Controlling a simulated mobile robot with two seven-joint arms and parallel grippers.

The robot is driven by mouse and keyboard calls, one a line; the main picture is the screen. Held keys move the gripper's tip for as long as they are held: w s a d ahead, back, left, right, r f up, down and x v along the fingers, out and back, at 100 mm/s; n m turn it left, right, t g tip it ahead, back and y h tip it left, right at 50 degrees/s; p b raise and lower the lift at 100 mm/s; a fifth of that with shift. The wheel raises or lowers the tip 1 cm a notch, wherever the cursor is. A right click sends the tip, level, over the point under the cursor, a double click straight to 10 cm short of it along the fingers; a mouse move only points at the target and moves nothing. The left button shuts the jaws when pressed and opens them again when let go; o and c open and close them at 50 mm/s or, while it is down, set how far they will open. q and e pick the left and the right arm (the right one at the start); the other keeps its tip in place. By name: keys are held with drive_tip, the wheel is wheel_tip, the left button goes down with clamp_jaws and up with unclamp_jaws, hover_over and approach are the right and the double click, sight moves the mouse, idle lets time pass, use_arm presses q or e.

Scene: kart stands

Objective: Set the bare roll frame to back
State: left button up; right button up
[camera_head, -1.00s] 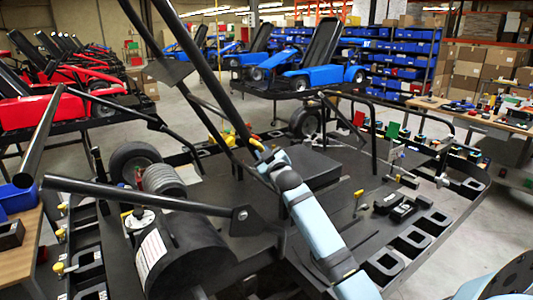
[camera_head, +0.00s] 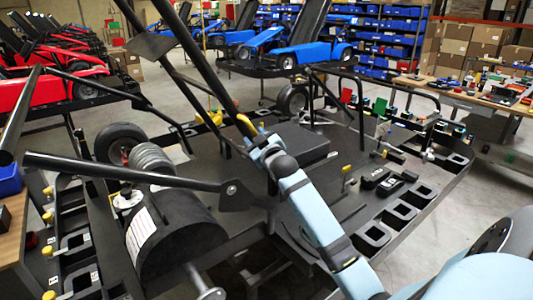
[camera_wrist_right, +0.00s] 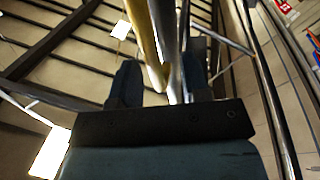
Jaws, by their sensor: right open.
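The bare roll frame (camera_head: 192,62) is a set of black tubes rising at the left of the kart stand in the head view. One tube slants down to the tip of my right gripper (camera_head: 250,131), which comes up from the lower right on a light blue arm. In the right wrist view the two dark fingers of this gripper (camera_wrist_right: 160,82) are spread. A yellow bar (camera_wrist_right: 142,35) and a grey bar appear between or just beyond them; contact cannot be told. My left gripper is not in view.
The black stand deck (camera_head: 330,185) holds a black cylinder (camera_head: 175,235), wheels and several yellow-topped pins. Another black tube (camera_head: 120,172) reaches across the left side. Blue karts (camera_head: 300,45) and red karts (camera_head: 60,92) stand behind. A workbench (camera_head: 480,95) is at the right.

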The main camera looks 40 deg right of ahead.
drive_tip(key=b+v, duration=0.1)
drive_tip(key=v, duration=0.8)
drive_tip(key=shift+s+a+f, duration=0.1)
drive_tip(key=shift+s+a, duration=0.05)
drive_tip(key=shift+s, duration=0.05)
